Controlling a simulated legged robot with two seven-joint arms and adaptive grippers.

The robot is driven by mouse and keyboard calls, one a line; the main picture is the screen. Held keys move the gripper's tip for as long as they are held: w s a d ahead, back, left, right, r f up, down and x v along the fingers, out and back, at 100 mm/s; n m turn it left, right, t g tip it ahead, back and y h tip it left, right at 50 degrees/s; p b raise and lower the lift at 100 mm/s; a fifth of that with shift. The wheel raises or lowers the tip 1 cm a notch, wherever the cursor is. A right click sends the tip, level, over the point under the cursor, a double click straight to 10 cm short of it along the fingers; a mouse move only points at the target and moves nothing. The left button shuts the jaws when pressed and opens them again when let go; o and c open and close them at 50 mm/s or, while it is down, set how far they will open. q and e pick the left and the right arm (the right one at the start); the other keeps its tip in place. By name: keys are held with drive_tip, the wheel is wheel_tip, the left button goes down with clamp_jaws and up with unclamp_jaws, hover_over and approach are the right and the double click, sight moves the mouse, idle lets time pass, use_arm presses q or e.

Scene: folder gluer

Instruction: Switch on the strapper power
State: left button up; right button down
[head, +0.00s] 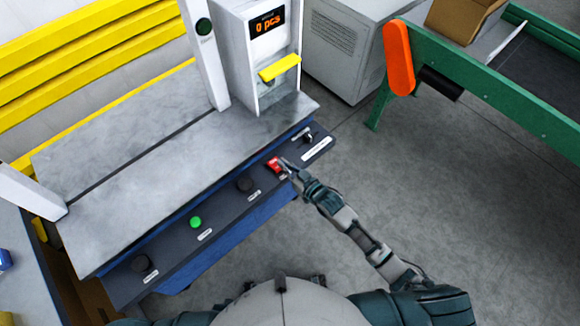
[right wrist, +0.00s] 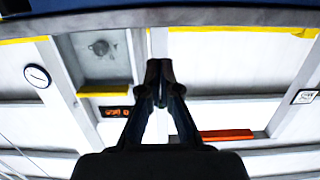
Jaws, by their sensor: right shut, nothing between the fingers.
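The strapper (head: 130,150) has a grey table top and a dark control panel (head: 223,208) along its front edge. A red switch (head: 273,163) sits on the panel, right of the middle. My right gripper (head: 284,164) is shut and empty, its fingertips at the right side of the red switch. I cannot tell whether they touch it, and they partly cover that spot. The switch's position is too small to read. In the right wrist view the closed fingertips (right wrist: 160,68) point up, and no switch is visible there. My left gripper is not in view.
The panel also carries a green button (head: 196,222), black knobs (head: 142,263) and a small dark-and-silver control (head: 308,138) at its right end. A lit display (head: 267,23) reads "0 pcs". A green conveyor frame (head: 480,75) stands right. Open floor (head: 450,210) lies between.

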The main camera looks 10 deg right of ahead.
drive_tip(key=shift+s+d+r, duration=0.3)
drive_tip(key=shift+s+d, duration=0.3)
drive_tip(key=shift+s+d+r, duration=0.3)
drive_tip(key=shift+s+d, duration=0.25)
drive_tip(key=shift+a, duration=0.2)
